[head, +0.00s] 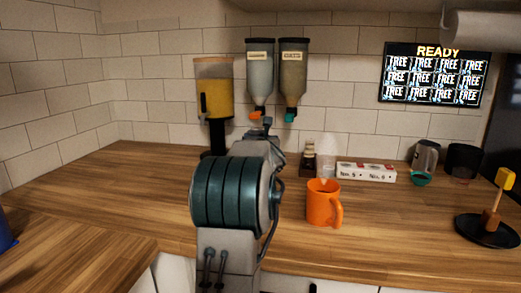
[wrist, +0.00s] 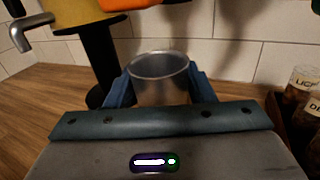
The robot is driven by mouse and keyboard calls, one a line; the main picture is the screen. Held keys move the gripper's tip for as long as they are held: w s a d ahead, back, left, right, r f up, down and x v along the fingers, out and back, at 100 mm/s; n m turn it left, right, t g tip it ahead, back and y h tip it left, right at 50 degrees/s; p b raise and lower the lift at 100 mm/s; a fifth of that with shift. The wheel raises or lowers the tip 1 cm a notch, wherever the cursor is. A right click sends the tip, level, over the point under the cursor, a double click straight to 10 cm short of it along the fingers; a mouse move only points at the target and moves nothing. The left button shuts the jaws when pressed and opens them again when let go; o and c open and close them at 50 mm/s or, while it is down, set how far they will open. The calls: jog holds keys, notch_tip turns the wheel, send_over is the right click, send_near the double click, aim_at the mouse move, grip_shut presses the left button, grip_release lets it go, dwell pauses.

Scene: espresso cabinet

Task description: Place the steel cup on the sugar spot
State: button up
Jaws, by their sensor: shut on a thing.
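The steel cup (wrist: 160,75) is upright between the blue fingers of my gripper (wrist: 162,90) in the wrist view. The gripper is shut on it, one finger on each side. The cup's round rim faces up; its lower part is hidden behind the gripper body. In the head view my own arm hides the gripper and the held cup. No spot marked as sugar can be made out in either view. Two wall dispensers, a grey one (head: 260,75) and a brown one (head: 292,75), hang above the counter beyond my arm; their labels are too small to read.
A yellow drink dispenser (head: 214,95) stands behind; its black stand (wrist: 98,50) is close left of the cup. An orange mug (head: 321,204), a white labelled box (head: 366,172), a teal cup (head: 420,179) and a black dish (head: 486,232) stand right. The left counter (head: 90,195) is clear.

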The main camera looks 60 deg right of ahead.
aim_at(261, 132)
jog(key=d, duration=0.2)
jog(key=w+d+p, duration=0.1)
jog(key=d, duration=0.3)
jog(key=shift+w+p, duration=0.3)
jog(key=shift+w, duration=0.1)
notch_tip(261, 132, down, 7)
jog(key=shift+a+r+b, duration=0.1)
jog(key=shift+a+b, duration=0.05)
jog(key=shift+b, duration=1)
jog(key=shift+d, duration=0.2)
jog(key=shift+f, duration=0.25)
jog(key=o, duration=1.1)
jog(key=shift+r, duration=0.1)
